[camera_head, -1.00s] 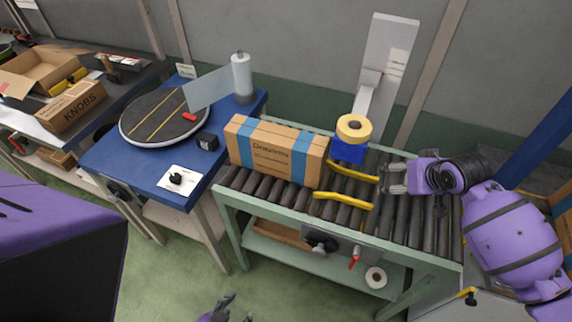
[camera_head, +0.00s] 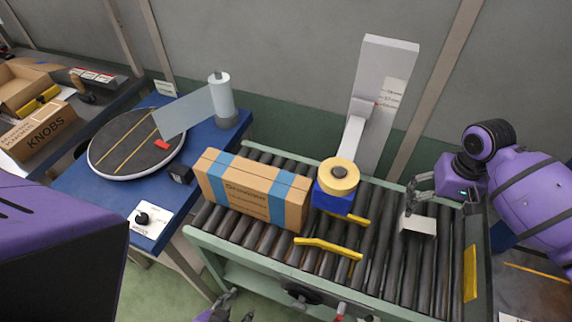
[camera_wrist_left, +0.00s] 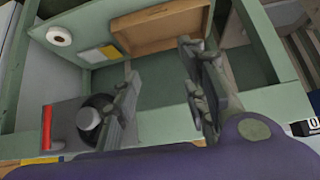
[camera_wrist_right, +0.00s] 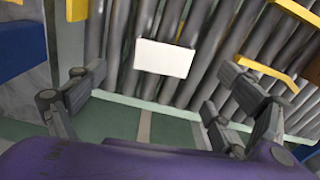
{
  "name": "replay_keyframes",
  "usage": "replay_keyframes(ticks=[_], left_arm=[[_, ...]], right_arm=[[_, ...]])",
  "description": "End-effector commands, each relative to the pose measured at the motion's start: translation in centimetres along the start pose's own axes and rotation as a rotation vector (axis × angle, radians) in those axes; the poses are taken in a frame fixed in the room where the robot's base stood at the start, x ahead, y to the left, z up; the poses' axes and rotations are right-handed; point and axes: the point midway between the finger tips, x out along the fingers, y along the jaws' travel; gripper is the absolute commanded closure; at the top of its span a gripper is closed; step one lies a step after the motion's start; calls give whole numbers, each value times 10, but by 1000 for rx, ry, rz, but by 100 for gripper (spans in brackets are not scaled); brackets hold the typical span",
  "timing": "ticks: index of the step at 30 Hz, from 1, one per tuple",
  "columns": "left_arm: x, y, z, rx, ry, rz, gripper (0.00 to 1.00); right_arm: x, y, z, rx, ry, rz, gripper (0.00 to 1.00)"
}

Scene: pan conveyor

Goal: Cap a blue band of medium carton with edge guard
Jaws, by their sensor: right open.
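The medium carton (camera_head: 254,191) with two blue bands (camera_head: 281,194) stands on the rollers at the left of the conveyor. A small white piece, apparently the edge guard (camera_head: 418,223), appears to lie on the rollers right of the carton. It also shows in the right wrist view (camera_wrist_right: 165,57), beyond the fingertips. My right gripper (camera_head: 414,197) is open above and just behind this piece, with its fingers spread in the wrist view (camera_wrist_right: 165,88). My left gripper (camera_head: 225,303) is low in front of the conveyor, open and empty in the left wrist view (camera_wrist_left: 162,85).
A tape-like yellow roll on a blue block (camera_head: 334,198) stands close right of the carton. Yellow rails (camera_head: 328,249) lie across the rollers. A blue table (camera_head: 83,193) with a turntable (camera_head: 115,157) is at left. Rollers at right are mostly clear.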

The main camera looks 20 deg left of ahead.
Motion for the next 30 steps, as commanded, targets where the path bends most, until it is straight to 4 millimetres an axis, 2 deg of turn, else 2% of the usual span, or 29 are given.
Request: replay_keyframes(ticks=[7, 13, 18, 22, 27, 30], left_arm=[[2, 0, 11, -1, -17, 0, 60], [0, -2, 25, 2, -40, -4, 60], [1, -4, 21, 4, -30, -7, 60], [2, -6, 13, 5, -15, -9, 60], [2, -6, 13, 5, -14, -9, 60], [2, -6, 14, 5, -17, -9, 60]], right_arm=[[27, -1, 1, -1, -6, 0, 7], [53, -5, -7, -1, -4, 0, 7], [74, -6, -8, -1, -2, 1, 7], [78, -6, -9, -2, 1, 0, 7], [78, -6, -9, -2, 1, 0, 7], [78, -6, -9, -2, 1, 0, 20]])
